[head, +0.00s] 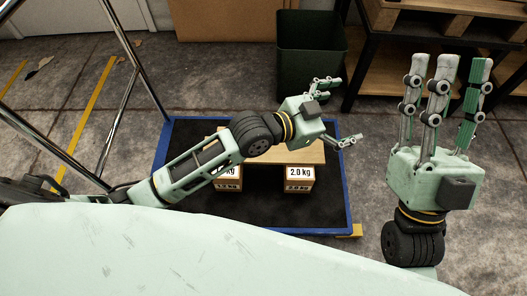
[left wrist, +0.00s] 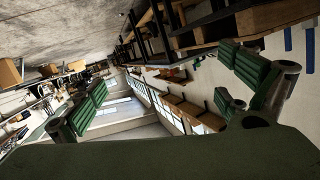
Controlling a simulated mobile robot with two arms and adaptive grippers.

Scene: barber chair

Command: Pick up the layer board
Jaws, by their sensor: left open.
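The layer board (head: 305,154) is a light wooden plank lying across two small weight boxes on a blue-rimmed black platform (head: 300,218). The right box (head: 299,179) reads 2.0 kg; the left box (head: 228,184) is partly covered by my left arm. My left gripper (head: 345,112) hangs above the board's far right side, fingers spread to the right, empty and apart from the board. In the left wrist view its open fingers (left wrist: 165,90) frame only the room. My right gripper (head: 448,68) points up at the right, with a gap between its fingers and nothing in them.
A dark green bin (head: 311,55) stands behind the platform, beside a dark-framed rack with wooden shelves (head: 400,75). A cardboard box (head: 222,20) is at the back. A metal frame tube (head: 134,50) rises at the platform's left. Grey floor (head: 370,135) is free right of the platform.

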